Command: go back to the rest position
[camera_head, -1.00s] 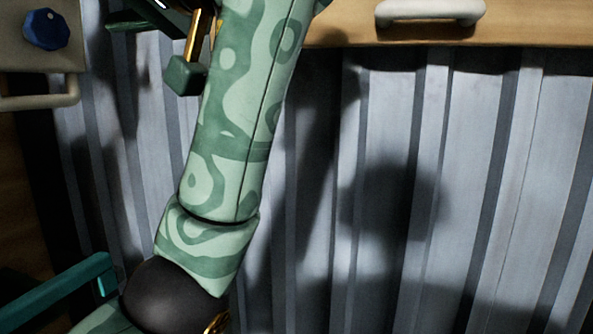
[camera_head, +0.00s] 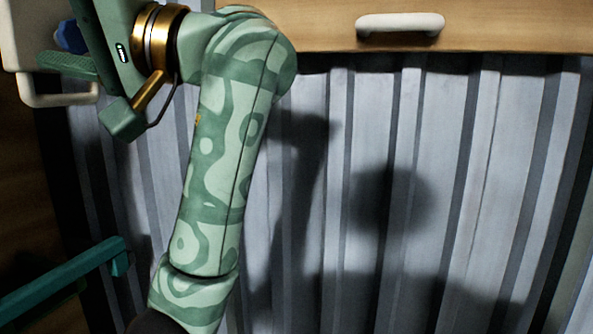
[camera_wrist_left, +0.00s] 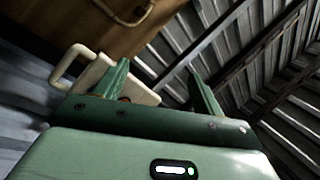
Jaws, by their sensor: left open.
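My left gripper (camera_wrist_left: 162,85) is open in the left wrist view, with two green fingers spread apart. I see nothing held between them. Part of a cream panel with a looped handle (camera_wrist_left: 75,66) shows behind the fingers. In the head view, my patterned green left arm rises from the bottom to a gold-ringed wrist at the upper left. The dark green gripper (camera_head: 68,64) there overlaps the cream panel (camera_head: 20,50) and its blue knob (camera_head: 70,36); I cannot tell if they touch. The right gripper is not in view.
A wooden board (camera_head: 520,25) with a cream handle (camera_head: 400,24) runs along the top. Below it is a grey corrugated surface (camera_head: 480,200) with shadows on it. A teal bar (camera_head: 65,280) stands at the lower left. The area right of my arm looks clear.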

